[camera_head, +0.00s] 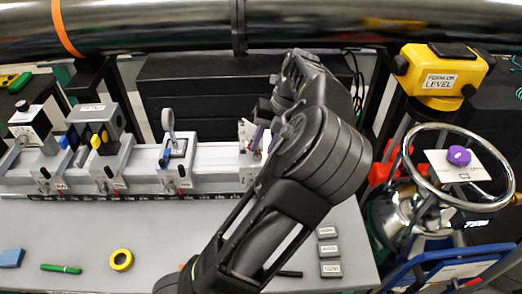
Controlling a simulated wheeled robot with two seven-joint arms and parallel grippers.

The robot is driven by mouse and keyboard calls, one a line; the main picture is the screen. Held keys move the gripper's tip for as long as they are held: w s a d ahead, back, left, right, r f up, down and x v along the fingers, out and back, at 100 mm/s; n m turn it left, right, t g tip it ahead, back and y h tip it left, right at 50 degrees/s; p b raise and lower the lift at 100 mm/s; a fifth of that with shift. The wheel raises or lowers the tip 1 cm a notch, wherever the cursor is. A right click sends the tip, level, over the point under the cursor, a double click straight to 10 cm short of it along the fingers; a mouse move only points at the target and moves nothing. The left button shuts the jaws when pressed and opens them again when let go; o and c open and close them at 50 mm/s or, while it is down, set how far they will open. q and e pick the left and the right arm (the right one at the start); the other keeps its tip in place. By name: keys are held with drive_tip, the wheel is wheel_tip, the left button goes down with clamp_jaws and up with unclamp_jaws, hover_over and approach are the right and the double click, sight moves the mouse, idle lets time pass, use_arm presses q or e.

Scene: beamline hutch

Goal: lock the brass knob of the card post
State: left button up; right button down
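A rail (215,157) runs across the back of the bench and carries several mounts. The rightmost one that shows, with an upright white card and a purple part, looks like the card post (246,134). The brass knob cannot be made out; my arm covers part of that area.
A round lens mount (168,124) and two block mounts stand left on the rail. Yellow tape (121,260), a green pen (61,268) and several grey blocks (328,250) lie on the bench (150,230). A handwheel (409,165) and yellow level (440,75) stand right.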

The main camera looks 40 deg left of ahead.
use_arm(q)
drive_tip(key=v, duration=0.4)
drive_tip(key=shift+d+r, duration=0.15)
drive_tip(key=shift+r, duration=0.2)
drive_tip(key=shift+f, duration=0.1)
